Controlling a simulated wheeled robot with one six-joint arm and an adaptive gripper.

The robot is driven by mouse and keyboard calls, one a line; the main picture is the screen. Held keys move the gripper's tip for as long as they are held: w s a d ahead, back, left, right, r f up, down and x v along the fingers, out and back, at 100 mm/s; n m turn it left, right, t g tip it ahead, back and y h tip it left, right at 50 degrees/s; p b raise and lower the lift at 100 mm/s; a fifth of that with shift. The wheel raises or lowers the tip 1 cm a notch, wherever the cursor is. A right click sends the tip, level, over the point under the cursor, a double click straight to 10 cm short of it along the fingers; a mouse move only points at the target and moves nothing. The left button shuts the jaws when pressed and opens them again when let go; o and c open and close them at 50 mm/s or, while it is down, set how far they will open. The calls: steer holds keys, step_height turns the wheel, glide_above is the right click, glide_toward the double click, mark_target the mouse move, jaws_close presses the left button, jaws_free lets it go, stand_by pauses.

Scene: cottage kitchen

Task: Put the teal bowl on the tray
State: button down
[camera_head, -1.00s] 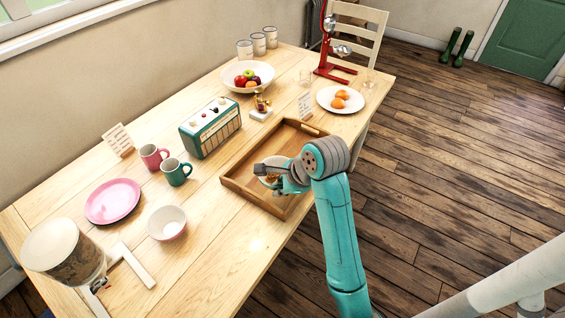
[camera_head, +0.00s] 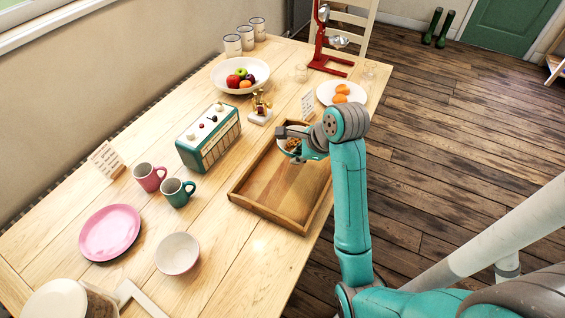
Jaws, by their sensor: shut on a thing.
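The wooden tray (camera_head: 262,208) lies near the table's right edge, and its near half is bare. The teal bowl (camera_head: 285,146) shows a pale inside with brown food in it and a bit of teal side. It is over the tray's far end. My gripper (camera_head: 291,136) is shut on the bowl's rim, and my arm hides part of the bowl and the tray's far right corner. I cannot tell whether the bowl touches the tray floor.
A small card (camera_head: 307,104) and a white plate with oranges (camera_head: 327,95) stand just beyond the tray. A teal radio (camera_head: 207,139), a golden ornament (camera_head: 260,110), mugs (camera_head: 178,192), a pink plate (camera_head: 110,231) and a white bowl (camera_head: 177,253) are to the left.

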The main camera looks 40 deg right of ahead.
steer(key=shift+w+f, duration=0.35)
steer(key=shift+f, duration=4.6)
steer(key=c, duration=1.2)
jaws_free()
steer(key=shift+f, duration=0.15)
